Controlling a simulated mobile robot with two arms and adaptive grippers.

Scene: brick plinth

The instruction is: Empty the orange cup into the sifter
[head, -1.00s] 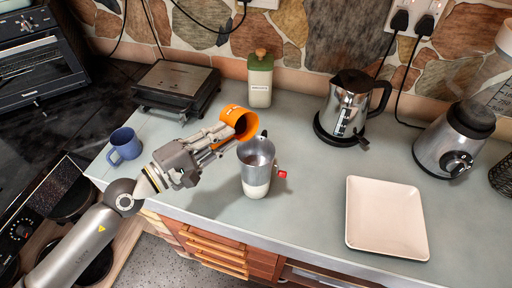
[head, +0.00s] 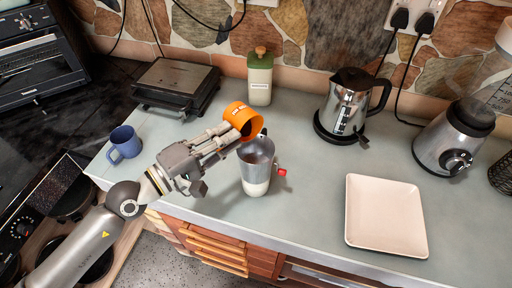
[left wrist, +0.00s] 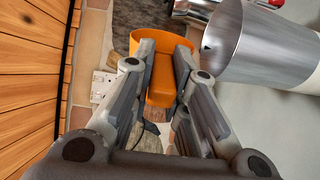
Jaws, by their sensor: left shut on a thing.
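My left gripper (head: 222,138) is shut on the orange cup (head: 238,112). The cup is held tilted, its dark opening facing right and down, just above and behind the sifter's left rim. The sifter (head: 256,172) is a metal cylinder with a cream lower part and a red knob on its right; it stands upright on the counter. In the left wrist view the orange cup (left wrist: 162,80) sits between the fingers, with the metal sifter (left wrist: 262,45) close at the right. The contents of both are hidden. My right gripper is out of view.
A blue mug (head: 125,143) stands at the left edge of the counter. A grill (head: 177,86), a green-topped bottle (head: 259,78) and a kettle (head: 348,103) stand behind. A square plate (head: 386,216) and a blender (head: 453,138) are at right. The counter between sifter and plate is clear.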

